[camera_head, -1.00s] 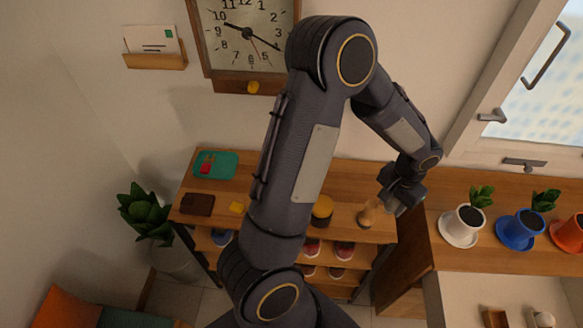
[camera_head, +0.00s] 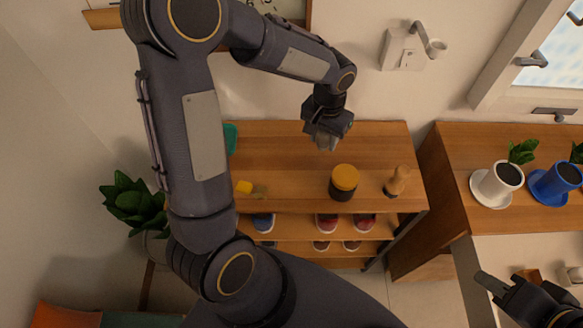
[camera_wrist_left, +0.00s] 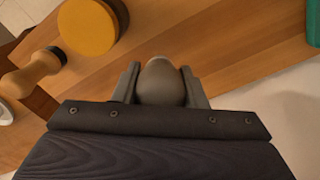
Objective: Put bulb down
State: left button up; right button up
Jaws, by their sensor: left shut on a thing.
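My left gripper (camera_head: 326,138) is above the back of the wooden shelf top (camera_head: 285,150), near the wall. In the left wrist view, the gripper (camera_wrist_left: 163,88) is shut on a rounded greyish bulb (camera_wrist_left: 162,82), which sits between its two fingers. In the head view the bulb is mostly hidden by the gripper; I cannot tell whether it touches the shelf top. My right gripper (camera_head: 488,290) shows at the lower right, away from the shelf; whether it is open or shut is unclear.
A yellow-lidded dark jar (camera_head: 344,182) and a wooden pestle-like piece (camera_head: 397,181) stand at the front right of the shelf top. A small yellow block (camera_head: 244,187) lies at the front left. Potted plants (camera_head: 497,184) stand on the right counter. Bare wood lies around the jar.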

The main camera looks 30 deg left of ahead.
pick_arm(q)
jog(key=shift+s+b, duration=0.4)
jog(key=shift+b, duration=0.3)
jog(key=shift+s+f, duration=0.15)
send_over(318, 170)
notch_tip(318, 170, down, 8)
jog(key=shift+s+f, duration=0.1)
jog(key=shift+f, duration=0.45)
pick_arm(e)
notch_tip(318, 170, down, 2)
jog(key=shift+a+f, duration=0.1)
jog(key=shift+f, duration=0.05)
